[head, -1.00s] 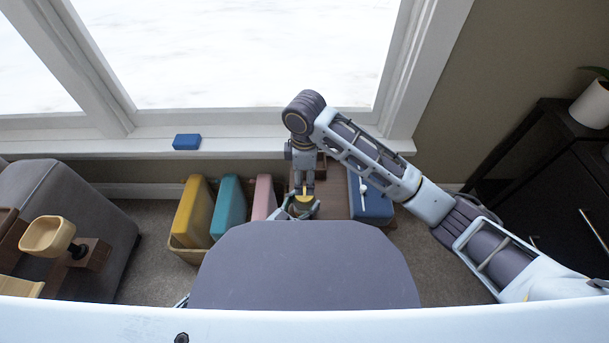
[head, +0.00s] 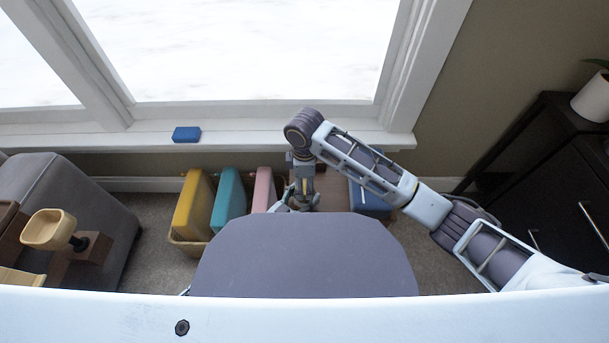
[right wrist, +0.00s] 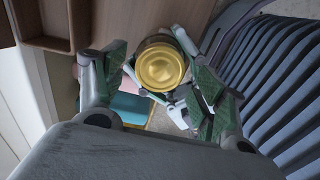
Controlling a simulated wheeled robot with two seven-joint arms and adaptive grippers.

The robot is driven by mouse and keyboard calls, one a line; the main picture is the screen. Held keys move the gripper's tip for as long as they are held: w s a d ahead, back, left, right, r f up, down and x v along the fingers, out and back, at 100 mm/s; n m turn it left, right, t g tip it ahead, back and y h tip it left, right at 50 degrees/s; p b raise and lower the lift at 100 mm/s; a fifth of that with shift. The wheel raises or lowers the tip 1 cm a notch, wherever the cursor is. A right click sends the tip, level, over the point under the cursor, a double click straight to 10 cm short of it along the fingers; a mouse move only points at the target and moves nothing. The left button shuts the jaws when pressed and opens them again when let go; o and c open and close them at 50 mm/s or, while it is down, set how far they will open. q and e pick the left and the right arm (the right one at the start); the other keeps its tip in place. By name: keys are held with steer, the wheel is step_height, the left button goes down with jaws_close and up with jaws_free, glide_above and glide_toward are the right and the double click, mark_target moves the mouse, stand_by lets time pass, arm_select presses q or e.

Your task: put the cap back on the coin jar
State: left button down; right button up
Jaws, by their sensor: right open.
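The gold round cap (right wrist: 160,66) faces the camera in the right wrist view, between the two fingers of my right gripper (right wrist: 158,85). The cap appears to sit on the coin jar; the jar body is mostly hidden beneath it, so I cannot tell whether it is fully seated. The fingers stand apart, one on each side of the cap. In the head view my right gripper (head: 304,200) points down at the table, and cap and jar are not clearly visible. Pale gripper-like parts beside the cap in the wrist view may be my left gripper (right wrist: 180,106); its jaws are unclear.
A bin (head: 186,243) holding yellow, teal and pink items stands left of my right gripper. A blue box (head: 370,198) lies to the right. A blue block (head: 186,134) rests on the windowsill. A dark cabinet (head: 560,180) stands far right.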

steer(key=shift+f, duration=0.7)
steer(key=c, duration=1.1)
steer(key=shift+m, duration=0.3)
steer(key=m, duration=0.4)
steer(key=o, duration=1.2)
